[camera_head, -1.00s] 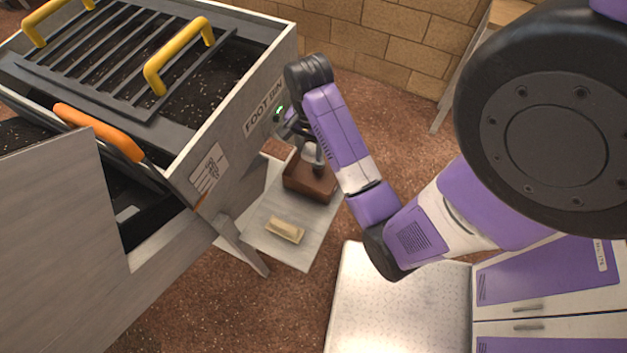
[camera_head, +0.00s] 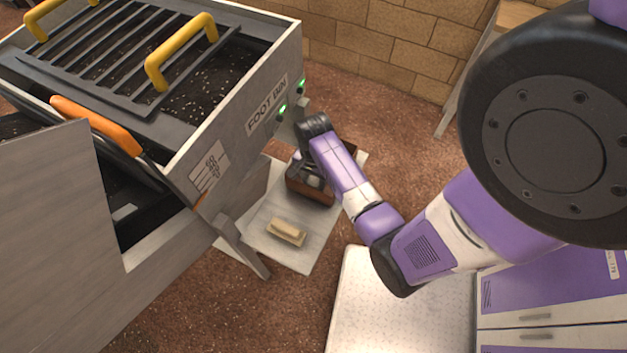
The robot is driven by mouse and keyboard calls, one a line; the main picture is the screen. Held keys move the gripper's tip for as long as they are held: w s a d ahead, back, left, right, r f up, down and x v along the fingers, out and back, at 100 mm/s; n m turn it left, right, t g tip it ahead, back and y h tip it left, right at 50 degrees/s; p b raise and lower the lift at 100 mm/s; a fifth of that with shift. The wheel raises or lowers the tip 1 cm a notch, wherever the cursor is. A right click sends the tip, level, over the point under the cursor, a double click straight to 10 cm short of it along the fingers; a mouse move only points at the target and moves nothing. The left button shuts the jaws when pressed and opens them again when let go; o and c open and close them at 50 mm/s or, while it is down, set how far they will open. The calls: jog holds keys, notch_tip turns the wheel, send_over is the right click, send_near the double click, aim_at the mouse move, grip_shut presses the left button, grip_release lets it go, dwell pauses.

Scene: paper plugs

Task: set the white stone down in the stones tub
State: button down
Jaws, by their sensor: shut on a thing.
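A brown tub (camera_head: 318,192), which looks like the stones tub, stands on a pale low board beside the large grey machine. My gripper (camera_head: 312,172) reaches down at the tub's opening, partly hidden by my own wrist and arm. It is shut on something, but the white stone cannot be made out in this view. I cannot tell whether the fingertips are inside the tub or just above it. The tub's inside is mostly hidden by my arm.
The grey machine (camera_head: 222,165) with yellow handles and a slatted grate stands close on the left. A cream block or brush (camera_head: 286,231) lies on the pale board (camera_head: 262,238) in front of the tub. A brick wall (camera_head: 385,45) is behind.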

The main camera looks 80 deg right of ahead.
jog(key=shift+f, duration=0.25)
jog(key=shift+f, duration=0.1)
jog(key=c, duration=0.8)
grip_release()
jog(key=shift+c, duration=0.2)
